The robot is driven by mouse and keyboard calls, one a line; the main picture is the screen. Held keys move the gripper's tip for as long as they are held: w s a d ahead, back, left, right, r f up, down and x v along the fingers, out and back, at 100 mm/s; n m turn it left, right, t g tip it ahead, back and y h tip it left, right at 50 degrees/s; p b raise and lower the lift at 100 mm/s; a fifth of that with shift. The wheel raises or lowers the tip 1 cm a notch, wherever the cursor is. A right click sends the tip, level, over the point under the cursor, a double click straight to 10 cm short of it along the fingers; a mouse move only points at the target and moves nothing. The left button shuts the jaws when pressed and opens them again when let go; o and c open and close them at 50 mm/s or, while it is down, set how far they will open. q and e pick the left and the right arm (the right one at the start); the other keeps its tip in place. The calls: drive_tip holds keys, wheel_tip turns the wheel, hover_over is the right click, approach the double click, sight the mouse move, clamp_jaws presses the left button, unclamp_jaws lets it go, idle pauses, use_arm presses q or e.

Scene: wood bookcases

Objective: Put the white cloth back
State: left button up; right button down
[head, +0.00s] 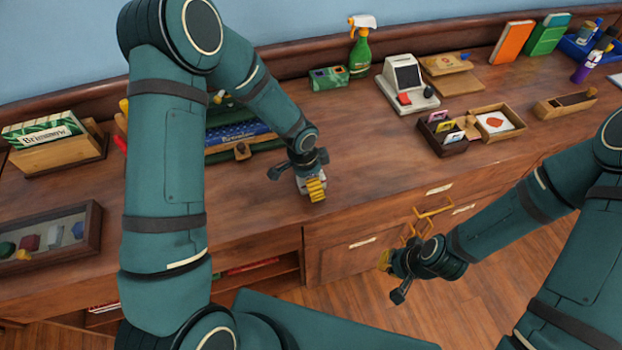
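I cannot pick out a white cloth for certain. A small whitish patch (308,180) shows at my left gripper (316,190), and I cannot tell whether it is cloth or part of the gripper. The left gripper points down at the wooden counter top near its front edge; its yellow fingertips look close together. A flat white thing (616,79) is cut off at the right edge of the view.
A green spray bottle (360,52), a card machine (406,82), a dark card box (441,135) and a wooden tray (545,106) stand on the counter (355,135). A display case (55,240) and box (55,152) are at left. The counter right of my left gripper is clear.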

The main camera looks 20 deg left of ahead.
use_arm(q)
drive_tip(key=shift+r, duration=0.2)
wheel_tip(320, 180, up, 12)
drive_tip(key=s+a+p, duration=0.1)
drive_tip(key=p, duration=0.1)
drive_tip(key=shift+a+p, duration=0.25)
drive_tip(key=shift+p, duration=0.1)
use_arm(e)
drive_tip(key=r, duration=0.1)
drive_tip(key=w+r, duration=0.1)
drive_tip(key=shift+d+r, duration=0.1)
drive_tip(key=shift+r, duration=0.2)
use_arm(q)
drive_tip(key=shift+f, duration=0.15)
use_arm(e)
drive_tip(key=shift+s, duration=0.1)
